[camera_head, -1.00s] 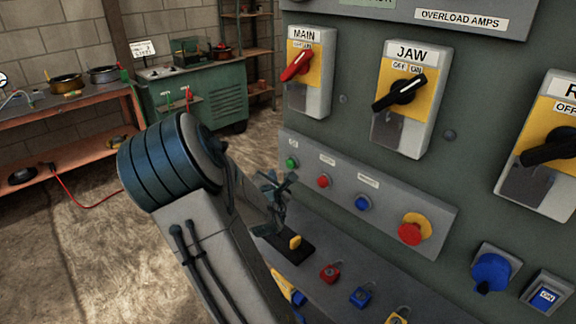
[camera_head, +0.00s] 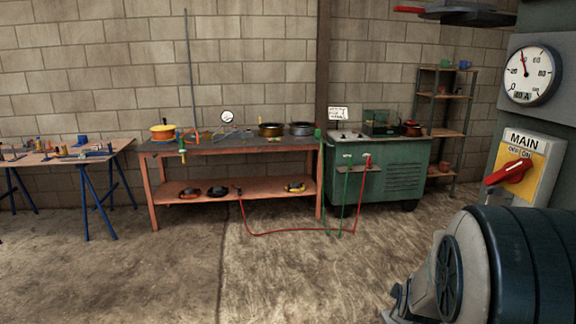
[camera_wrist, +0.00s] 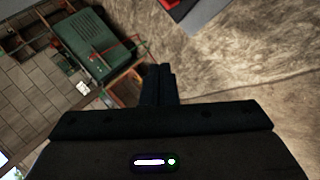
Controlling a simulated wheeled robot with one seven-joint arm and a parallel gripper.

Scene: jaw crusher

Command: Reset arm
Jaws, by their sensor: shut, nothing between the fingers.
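My gripper (camera_wrist: 160,84) shows in the wrist view with its two dark fingers together and nothing between them. It hangs over the concrete floor, apart from any object. The gripper is not in the head view, where only part of my arm shows at the lower right. The yellow MAIN switch (camera_head: 522,170) with its red handle is on the grey control panel (camera_head: 568,70) at the right edge of the head view.
An orange workbench (camera_head: 230,145) with reels stands by the wall. A green machine (camera_head: 385,172) stands right of it, with a red cable (camera_head: 290,232) across the floor. A shelf (camera_head: 452,132) and a blue-legged table (camera_head: 85,160) flank them.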

